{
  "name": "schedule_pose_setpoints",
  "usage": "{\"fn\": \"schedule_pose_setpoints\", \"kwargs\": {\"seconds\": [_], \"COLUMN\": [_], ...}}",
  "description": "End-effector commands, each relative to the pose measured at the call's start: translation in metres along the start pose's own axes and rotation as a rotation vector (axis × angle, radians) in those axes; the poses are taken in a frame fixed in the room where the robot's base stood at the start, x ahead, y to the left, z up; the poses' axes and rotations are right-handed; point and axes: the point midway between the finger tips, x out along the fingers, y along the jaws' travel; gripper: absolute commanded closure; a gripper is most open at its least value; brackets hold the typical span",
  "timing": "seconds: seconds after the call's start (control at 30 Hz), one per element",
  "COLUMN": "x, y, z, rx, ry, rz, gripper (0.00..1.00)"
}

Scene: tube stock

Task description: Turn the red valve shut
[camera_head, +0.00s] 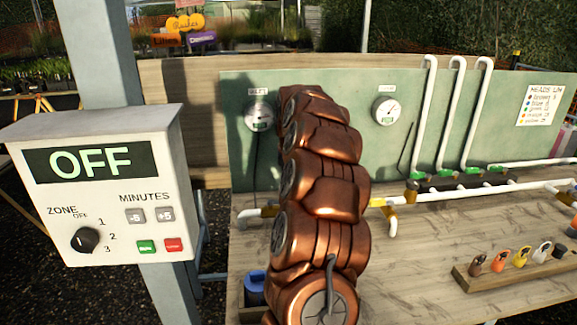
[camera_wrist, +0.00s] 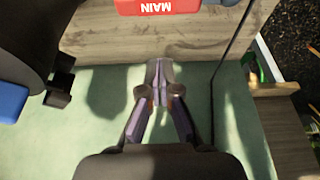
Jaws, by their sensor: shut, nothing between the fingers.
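In the wrist view a red part marked MAIN (camera_wrist: 160,7) is cut off by the top edge. I cannot tell whether it is the valve's handle or a label. My gripper (camera_wrist: 158,68) is shut and empty. Its fingertips point toward the red part, with a visible gap between them in the picture. In the head view my copper arm hides the middle of the bench, and neither my gripper nor a red valve can be made out there.
A green board (camera_head: 232,100) with two gauges (camera_head: 260,116) stands behind the wooden bench (camera_head: 420,245). White pipes (camera_head: 425,110) run at the right. A rack of coloured tags (camera_head: 520,258) lies at the front right. A control box (camera_head: 110,185) reading OFF stands left.

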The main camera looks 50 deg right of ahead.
Motion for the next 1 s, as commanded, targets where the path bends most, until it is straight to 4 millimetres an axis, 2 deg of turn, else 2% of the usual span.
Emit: {"fn": "schedule_pose_setpoints", "kwargs": {"seconds": [0.17,0.7,1.0], "x": [0.025,0.011,0.01], "y": [-0.001,-0.001,-0.002], "z": [0.002,0.035,0.039], "rx": [-0.001,-0.001,-0.002], "ry": [-0.004,-0.003,-0.002], "rz": [-0.002,-0.001,-0.001], "gripper": [1.0,1.0,1.0]}}
